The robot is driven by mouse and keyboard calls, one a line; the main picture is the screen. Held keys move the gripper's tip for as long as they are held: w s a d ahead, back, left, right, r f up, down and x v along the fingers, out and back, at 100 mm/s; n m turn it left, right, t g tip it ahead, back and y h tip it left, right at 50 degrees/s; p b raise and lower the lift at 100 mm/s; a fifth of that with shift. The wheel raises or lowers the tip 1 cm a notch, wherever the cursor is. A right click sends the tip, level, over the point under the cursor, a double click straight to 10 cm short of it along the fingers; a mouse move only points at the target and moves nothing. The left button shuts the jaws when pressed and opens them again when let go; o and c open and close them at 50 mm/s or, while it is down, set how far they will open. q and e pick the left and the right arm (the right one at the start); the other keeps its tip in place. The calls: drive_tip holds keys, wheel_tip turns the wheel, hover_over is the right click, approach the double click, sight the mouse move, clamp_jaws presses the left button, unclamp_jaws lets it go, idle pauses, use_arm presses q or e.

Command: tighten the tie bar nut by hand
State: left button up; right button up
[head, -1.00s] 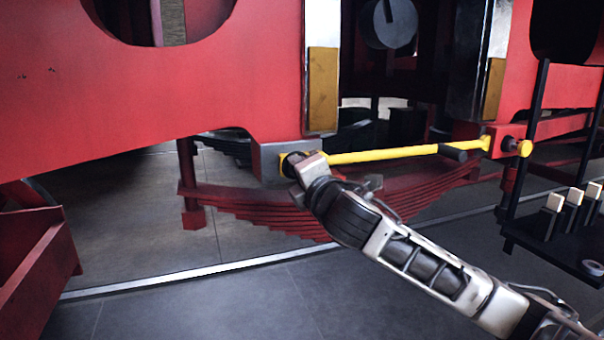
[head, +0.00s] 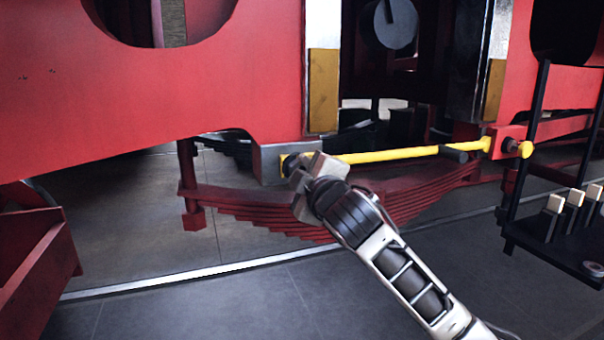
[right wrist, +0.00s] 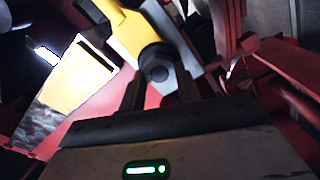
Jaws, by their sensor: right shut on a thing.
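The yellow tie bar (head: 400,153) runs across below the red frame, between the grey foot (head: 270,160) at left and the red end with a yellow knob at right. My right gripper (head: 297,170) is at the bar's left end and covers the nut there. In the right wrist view, the dark nut (right wrist: 157,73) sits between the two fingers (right wrist: 160,92), in front of the yellow bar end (right wrist: 128,38). The gripper is shut on the nut. My left gripper is not in view.
A red leaf spring (head: 270,212) lies just below and behind the gripper. The red frame plate (head: 180,90) is above. A dark rack with several pale-topped blocks (head: 573,197) stands at right. A red trough (head: 35,265) is at lower left. The floor in front is clear.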

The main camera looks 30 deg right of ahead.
drive_tip(key=shift+m, duration=0.6)
drive_tip(key=o, duration=1)
